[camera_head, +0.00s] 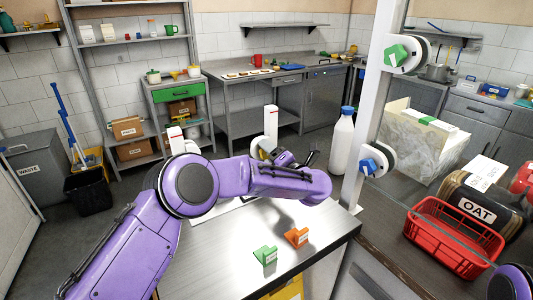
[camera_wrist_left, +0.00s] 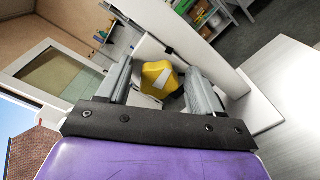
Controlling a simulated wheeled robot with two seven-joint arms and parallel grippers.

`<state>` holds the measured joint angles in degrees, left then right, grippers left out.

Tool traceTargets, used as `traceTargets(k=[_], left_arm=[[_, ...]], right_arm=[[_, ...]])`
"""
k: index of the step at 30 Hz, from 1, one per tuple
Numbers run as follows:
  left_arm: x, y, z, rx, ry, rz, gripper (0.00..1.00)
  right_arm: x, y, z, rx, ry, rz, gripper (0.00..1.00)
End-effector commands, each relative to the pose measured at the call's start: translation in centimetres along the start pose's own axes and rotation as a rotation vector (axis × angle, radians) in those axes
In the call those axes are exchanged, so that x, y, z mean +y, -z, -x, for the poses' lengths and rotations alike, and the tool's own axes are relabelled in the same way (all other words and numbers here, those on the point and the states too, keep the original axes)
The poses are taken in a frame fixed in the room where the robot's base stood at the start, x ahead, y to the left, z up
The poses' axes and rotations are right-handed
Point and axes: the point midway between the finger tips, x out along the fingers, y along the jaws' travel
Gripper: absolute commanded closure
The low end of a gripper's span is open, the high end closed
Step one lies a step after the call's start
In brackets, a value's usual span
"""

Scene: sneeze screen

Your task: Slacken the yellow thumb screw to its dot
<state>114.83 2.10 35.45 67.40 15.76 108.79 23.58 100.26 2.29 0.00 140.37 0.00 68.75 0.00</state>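The yellow thumb screw (camera_wrist_left: 160,78) shows in the left wrist view as a knob with a white stripe, in front of a white upright panel. My left gripper (camera_wrist_left: 160,92) is open, with one grey finger on each side of the knob; gaps show, and I cannot tell whether either finger touches it. In the head view the left gripper (camera_head: 285,157) is partly hidden by its own purple arm, near a white post (camera_head: 270,122). I cannot make out a dot. My right gripper is not in view.
A green knob (camera_head: 397,55) and a blue knob (camera_head: 369,168) sit on a tall white post at right. A green clip (camera_head: 265,256) and an orange clip (camera_head: 296,237) stand on the steel table (camera_head: 225,262). A white bottle (camera_head: 342,143) and red crate (camera_head: 455,240) are nearby.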

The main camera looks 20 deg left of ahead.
Motion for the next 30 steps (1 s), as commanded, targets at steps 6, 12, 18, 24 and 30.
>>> traceTargets(k=[6, 12, 18, 24, 30], left_arm=[[0.0, 0.0, 0.4, 0.000, 0.001, -0.003, 0.34], [-0.1, 0.0, 2.3, -0.001, 0.001, -0.004, 0.34], [0.0, 0.0, 4.3, 0.000, 0.001, -0.004, 0.34], [-0.1, 0.1, 5.9, 0.000, 0.001, -0.004, 0.34], [-0.1, 0.1, 6.0, 0.002, 0.001, -0.004, 0.34]], right_arm=[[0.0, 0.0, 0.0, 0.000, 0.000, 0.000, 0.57], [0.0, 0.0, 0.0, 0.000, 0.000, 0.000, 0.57], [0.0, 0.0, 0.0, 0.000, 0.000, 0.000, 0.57], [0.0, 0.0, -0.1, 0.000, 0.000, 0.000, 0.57], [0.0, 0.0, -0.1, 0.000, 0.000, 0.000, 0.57]])
